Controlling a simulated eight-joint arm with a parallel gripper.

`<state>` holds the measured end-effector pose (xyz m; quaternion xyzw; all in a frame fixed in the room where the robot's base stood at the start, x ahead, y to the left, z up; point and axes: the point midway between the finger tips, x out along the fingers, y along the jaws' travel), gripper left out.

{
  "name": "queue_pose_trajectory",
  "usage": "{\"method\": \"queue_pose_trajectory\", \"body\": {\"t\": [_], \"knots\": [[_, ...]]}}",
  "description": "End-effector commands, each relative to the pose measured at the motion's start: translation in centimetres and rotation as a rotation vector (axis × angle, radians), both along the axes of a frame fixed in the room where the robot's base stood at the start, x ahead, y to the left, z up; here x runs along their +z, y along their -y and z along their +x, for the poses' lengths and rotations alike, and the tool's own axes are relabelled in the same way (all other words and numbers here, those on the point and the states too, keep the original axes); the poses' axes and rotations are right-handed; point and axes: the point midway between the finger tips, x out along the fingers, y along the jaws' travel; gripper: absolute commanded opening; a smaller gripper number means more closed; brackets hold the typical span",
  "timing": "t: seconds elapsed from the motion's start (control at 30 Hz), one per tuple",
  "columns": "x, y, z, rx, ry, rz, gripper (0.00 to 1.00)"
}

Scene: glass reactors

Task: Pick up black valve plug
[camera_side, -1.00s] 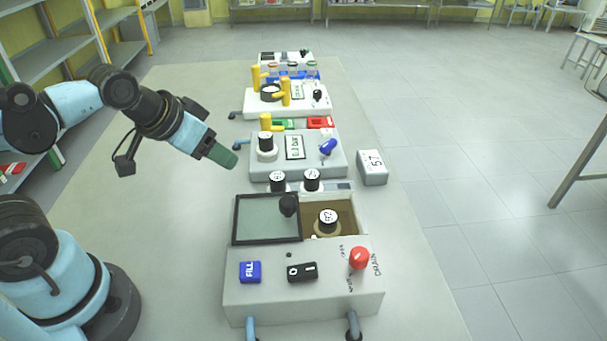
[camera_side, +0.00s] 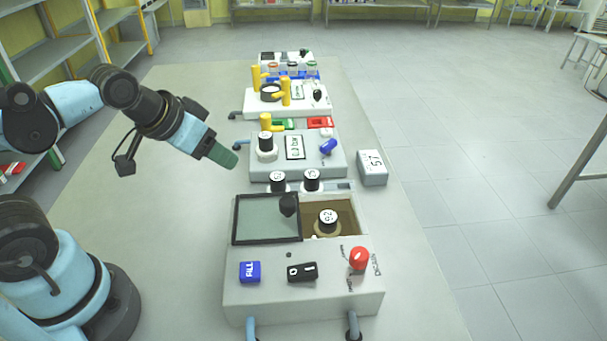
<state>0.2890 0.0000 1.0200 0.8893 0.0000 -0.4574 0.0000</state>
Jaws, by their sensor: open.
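A small black plug (camera_side: 317,95) stands upright at the right end of the white device in the third row back; it looks like the black valve plug, but it is small here. My gripper (camera_side: 228,159) hangs in the air left of the grey middle device, pointing down and right. It is seen side-on with green fingertips, open, with nothing visible between them. It is well apart from the plug, nearer the camera and to its left.
The front device (camera_side: 305,305) has a glass lid with a black knob (camera_side: 288,205), a red valve (camera_side: 358,258) and a blue button (camera_side: 250,271). The middle device (camera_side: 265,172) carries a blue valve (camera_side: 328,147). Yellow posts (camera_side: 286,92) stand left of the plug. The table's left side is clear.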

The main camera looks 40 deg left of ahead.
Motion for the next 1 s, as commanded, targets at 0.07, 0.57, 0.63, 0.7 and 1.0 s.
{"method": "queue_pose_trajectory", "body": {"t": [0.07, 0.57, 0.63, 0.7, 1.0], "knots": [[0.0, 0.0, 0.0, 0.0, 0.0, 0.0, 0.57], [0.1, 0.1, 0.1, 0.001, -0.003, -0.002, 0.66], [0.3, 0.4, 0.3, 0.003, -0.015, -0.011, 0.66], [0.8, 1.0, 0.8, 0.009, -0.041, -0.027, 0.66], [3.0, 6.3, 4.6, 0.08, -0.251, -0.122, 0.66]]}}
